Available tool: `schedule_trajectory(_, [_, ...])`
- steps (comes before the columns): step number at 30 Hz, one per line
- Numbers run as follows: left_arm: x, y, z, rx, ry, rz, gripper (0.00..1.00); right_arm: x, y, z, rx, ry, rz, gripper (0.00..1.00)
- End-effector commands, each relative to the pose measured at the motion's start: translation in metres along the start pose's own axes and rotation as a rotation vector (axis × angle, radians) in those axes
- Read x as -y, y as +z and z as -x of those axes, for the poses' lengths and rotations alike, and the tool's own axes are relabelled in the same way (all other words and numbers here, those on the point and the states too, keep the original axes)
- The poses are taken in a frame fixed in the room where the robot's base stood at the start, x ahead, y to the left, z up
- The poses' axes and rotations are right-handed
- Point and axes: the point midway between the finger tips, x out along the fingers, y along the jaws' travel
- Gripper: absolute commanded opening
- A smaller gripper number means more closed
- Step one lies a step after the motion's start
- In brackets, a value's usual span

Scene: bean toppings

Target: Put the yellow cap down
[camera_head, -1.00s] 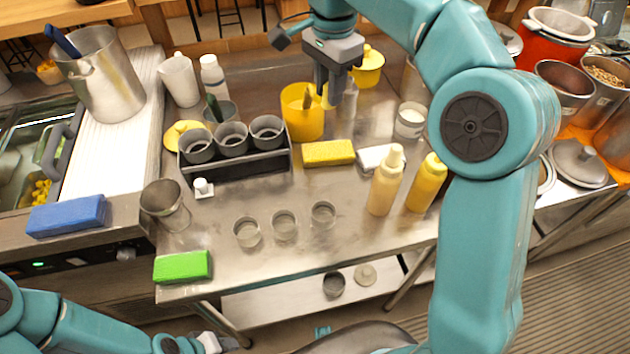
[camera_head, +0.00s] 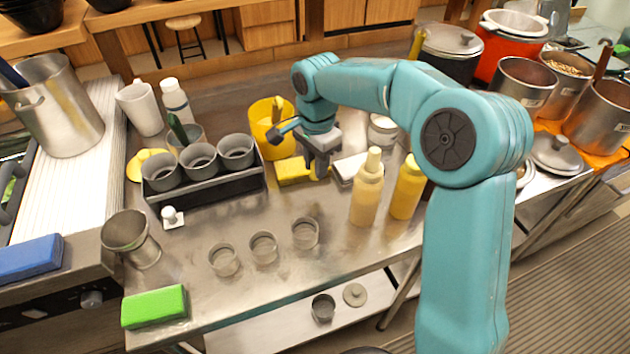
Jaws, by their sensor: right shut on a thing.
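My right gripper (camera_head: 319,170) reaches down at the middle of the table, in front of the yellow pot (camera_head: 262,130). It is shut, and its fingertips are over the right end of the yellow sponge (camera_head: 292,172). The yellow cap in its jaws is hard to make out against the sponge and the gripper. I cannot tell whether it touches anything below. Another round yellow lid (camera_head: 148,163) lies at the left, partly behind the black rack. My left gripper is out of view.
The rack (camera_head: 205,188) holds grey cups. A white block (camera_head: 350,170) and two squeeze bottles (camera_head: 367,190) (camera_head: 407,190) stand close right of my gripper. Small clear cups (camera_head: 264,247) stand in front. A green sponge (camera_head: 154,306) lies at the front left. Bare table shows between them.

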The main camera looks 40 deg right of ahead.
Motion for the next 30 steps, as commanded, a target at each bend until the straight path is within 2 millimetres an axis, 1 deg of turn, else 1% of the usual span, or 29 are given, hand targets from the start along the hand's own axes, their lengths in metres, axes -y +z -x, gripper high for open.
schedule_trajectory(1, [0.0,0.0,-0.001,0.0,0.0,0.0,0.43,0.0,0.001,-0.006,0.0,0.002,0.001,0.1])
schedule_trajectory(5, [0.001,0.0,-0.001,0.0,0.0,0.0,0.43,0.001,0.002,-0.018,0.0,0.002,0.002,0.1])
schedule_trajectory(9, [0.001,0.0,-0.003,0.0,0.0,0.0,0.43,0.001,0.002,-0.042,0.001,0.004,0.0,0.1])
schedule_trajectory(12, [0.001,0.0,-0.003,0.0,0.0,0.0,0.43,0.001,0.002,-0.052,0.001,0.001,0.001,0.1])
schedule_trajectory(20, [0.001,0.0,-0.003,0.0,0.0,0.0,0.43,0.001,0.002,-0.053,0.0,-0.001,0.001,0.1])
schedule_trajectory(24, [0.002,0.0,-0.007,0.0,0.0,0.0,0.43,0.001,0.002,-0.058,0.0,0.0,0.001,0.1])
schedule_trajectory(25, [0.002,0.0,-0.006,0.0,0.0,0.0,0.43,0.001,0.002,-0.058,0.0,0.0,0.001,0.28])
schedule_trajectory(26, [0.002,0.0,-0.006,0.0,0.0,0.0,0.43,0.001,0.002,-0.057,0.0,-0.001,0.001,0.35])
schedule_trajectory(30, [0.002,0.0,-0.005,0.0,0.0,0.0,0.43,0.001,0.002,-0.057,0.0,0.0,0.001,0.35])
